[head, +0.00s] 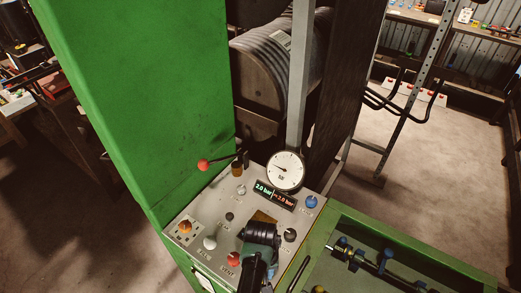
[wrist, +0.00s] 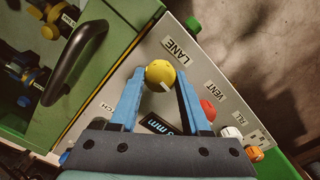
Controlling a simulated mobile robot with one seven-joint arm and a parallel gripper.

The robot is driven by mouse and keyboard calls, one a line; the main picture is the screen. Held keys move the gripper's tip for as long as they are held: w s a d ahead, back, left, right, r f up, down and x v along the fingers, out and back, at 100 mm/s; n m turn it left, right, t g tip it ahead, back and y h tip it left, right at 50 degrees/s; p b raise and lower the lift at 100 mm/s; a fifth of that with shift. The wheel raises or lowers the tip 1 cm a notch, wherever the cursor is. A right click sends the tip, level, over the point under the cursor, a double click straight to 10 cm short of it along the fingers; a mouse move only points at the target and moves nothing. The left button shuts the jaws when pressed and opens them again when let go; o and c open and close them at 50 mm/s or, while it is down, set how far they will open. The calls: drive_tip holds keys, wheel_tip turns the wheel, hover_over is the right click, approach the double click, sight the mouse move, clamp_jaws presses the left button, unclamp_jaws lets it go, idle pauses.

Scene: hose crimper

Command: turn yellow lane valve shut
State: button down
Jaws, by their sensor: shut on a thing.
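The yellow lane valve (wrist: 160,74) is a round yellow knob beside the LANE label on the grey control panel (head: 205,228). In the wrist view, my gripper (wrist: 160,80) has its two blue fingers on either side of the knob, shut on it. A pale mark shows on the knob, but its turn angle is hard to read. In the head view, my gripper (head: 258,240) is over the front of the panel and the yellow knob is hidden.
A red knob (wrist: 208,110) and a white knob (wrist: 232,133) sit close by on the panel. A pressure gauge (head: 286,170) and a lit bar display (head: 275,194) stand behind. A tall green cabinet (head: 130,90) rises at left; a green-framed tray (head: 400,262) lies at right.

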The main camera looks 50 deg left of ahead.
drive_tip(key=shift+r+n, duration=0.1)
drive_tip(key=shift+n, duration=0.5)
drive_tip(key=shift+c, duration=1.8)
unclamp_jaws()
wheel_tip(320, 180, up, 13)
drive_tip(key=b, duration=0.1)
drive_tip(key=shift+b, duration=0.3)
drive_tip(key=shift+w, duration=0.1)
